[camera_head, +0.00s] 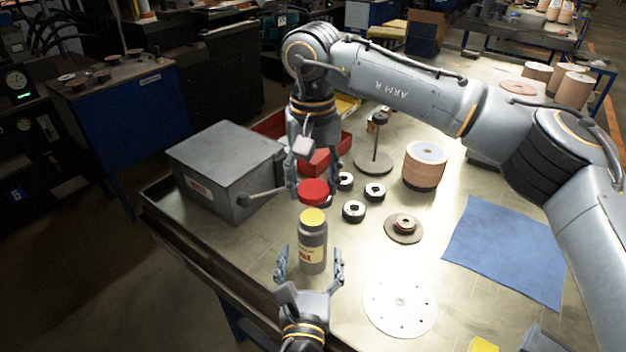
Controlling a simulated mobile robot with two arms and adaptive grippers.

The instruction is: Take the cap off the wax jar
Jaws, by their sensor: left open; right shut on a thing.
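The wax jar (312,250) is a grey bottle with a pale label and a yellow top, standing upright on the metal bench. The red cap (313,191) is off the jar, just above and behind its top in the camera_head view. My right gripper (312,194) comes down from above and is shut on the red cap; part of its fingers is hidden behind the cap. My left gripper (309,268) is open, its fingers on either side of the jar's lower part. I cannot tell whether they touch it.
A grey metal box (225,165) with a side lever stands left of the jar. Red bins (325,160), several black rings (354,211), a coil roll (424,165) and a flanged disc (403,228) lie behind and right. A white disc (400,306) and blue cloth (508,250) lie right.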

